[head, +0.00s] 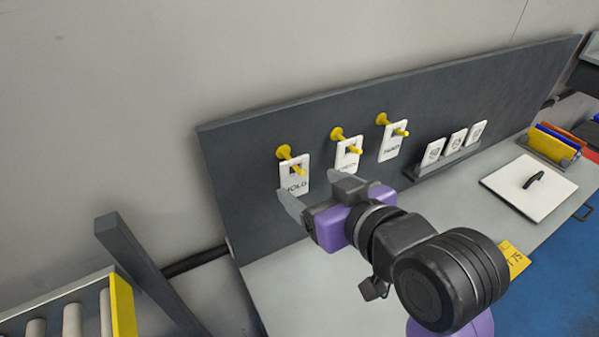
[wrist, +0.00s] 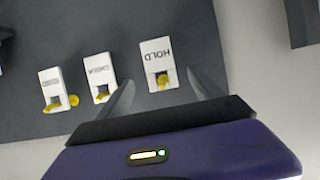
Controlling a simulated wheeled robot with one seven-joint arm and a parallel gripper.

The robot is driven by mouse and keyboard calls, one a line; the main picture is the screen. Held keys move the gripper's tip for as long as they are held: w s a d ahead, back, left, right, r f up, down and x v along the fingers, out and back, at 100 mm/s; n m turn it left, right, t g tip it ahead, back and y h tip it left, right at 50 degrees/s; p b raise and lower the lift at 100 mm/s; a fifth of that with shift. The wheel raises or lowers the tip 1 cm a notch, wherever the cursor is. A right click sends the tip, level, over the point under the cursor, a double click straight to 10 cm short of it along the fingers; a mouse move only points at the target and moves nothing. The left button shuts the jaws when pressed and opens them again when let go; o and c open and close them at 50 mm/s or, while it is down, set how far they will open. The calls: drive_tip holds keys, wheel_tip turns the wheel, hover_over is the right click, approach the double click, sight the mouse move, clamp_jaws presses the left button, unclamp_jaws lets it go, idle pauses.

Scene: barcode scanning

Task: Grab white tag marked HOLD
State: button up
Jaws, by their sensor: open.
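The white tag marked HOLD (head: 296,181) hangs on a yellow peg (head: 284,152) at the left end of the dark upright board in the head view. It also shows in the wrist view (wrist: 157,52), upside down, with its square hole around the yellow peg. My gripper (head: 297,200) is open and empty in front of the tag's lower part. In the wrist view, the fingertips of my gripper (wrist: 161,84) stand on either side of the tag's peg end, with a gap on both sides. I cannot tell how far the fingers are from the board.
Two more white tags hang on yellow pegs, the middle one (head: 346,157) and the right one (head: 390,143). Several white cards stand in a dark rack (head: 444,164). A white panel with a black handle (head: 510,192) lies on the counter. A roller conveyor (head: 72,318) is at lower left.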

sight(295, 175)
drive_tip(key=p+x, duration=0.1)
drive_tip(key=x, duration=0.6)
drive_tip(key=shift+w+a, duration=0.1)
drive_tip(key=shift+w, duration=0.05)
drive_tip(key=c, duration=1.4)
drive_tip(key=shift+r, duration=0.15)
